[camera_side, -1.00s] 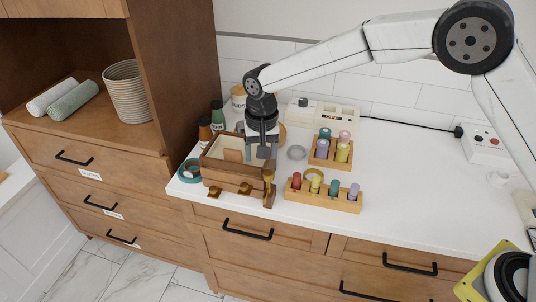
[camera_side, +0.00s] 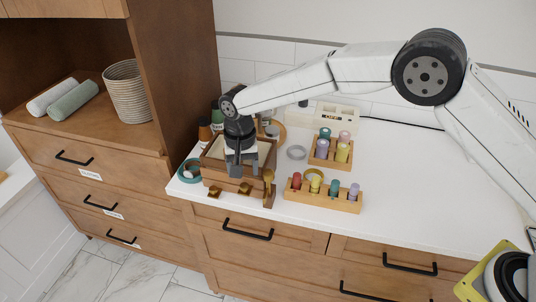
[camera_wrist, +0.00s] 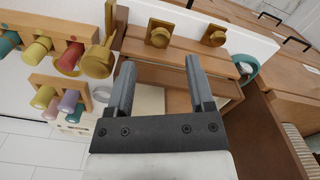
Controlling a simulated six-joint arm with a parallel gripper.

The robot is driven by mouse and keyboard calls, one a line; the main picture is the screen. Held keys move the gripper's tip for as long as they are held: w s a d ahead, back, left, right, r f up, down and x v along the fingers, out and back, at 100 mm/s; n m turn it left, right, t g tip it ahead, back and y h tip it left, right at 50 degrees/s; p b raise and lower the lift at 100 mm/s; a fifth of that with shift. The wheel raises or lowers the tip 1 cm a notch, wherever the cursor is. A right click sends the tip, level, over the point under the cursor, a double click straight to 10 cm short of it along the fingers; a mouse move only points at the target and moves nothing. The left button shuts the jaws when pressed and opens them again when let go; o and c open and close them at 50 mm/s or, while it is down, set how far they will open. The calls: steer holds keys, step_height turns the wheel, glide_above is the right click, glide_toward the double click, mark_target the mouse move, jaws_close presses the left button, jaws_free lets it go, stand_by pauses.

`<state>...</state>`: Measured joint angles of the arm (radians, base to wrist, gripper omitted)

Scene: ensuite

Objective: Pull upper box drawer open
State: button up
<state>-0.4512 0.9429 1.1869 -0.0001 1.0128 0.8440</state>
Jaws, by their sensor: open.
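A small wooden box (camera_side: 210,171) stands on the white counter, with an open top and brass knobs on its front. The left knob (camera_side: 215,192) and right knob (camera_side: 245,188) show low on the front; in the wrist view they are one knob (camera_wrist: 158,35) and another (camera_wrist: 214,36). Which drawer each belongs to I cannot tell. My gripper (camera_side: 242,172) is over the box near its front, pointing down, fingers apart and empty. In the wrist view my gripper (camera_wrist: 160,75) has the knobs beyond its fingertips. My gripper hides part of the box's top and front.
A larger brass piece (camera_side: 268,177) stands at the box's right front corner. A rack of coloured pegs (camera_side: 325,200) and another rack (camera_side: 331,154) stand to the right. A teal ring (camera_side: 189,171) lies left of the box. The counter further right is clear.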

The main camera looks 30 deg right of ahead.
mark_target(244, 185)
steer(key=shift+f, duration=2.35)
jaws_close()
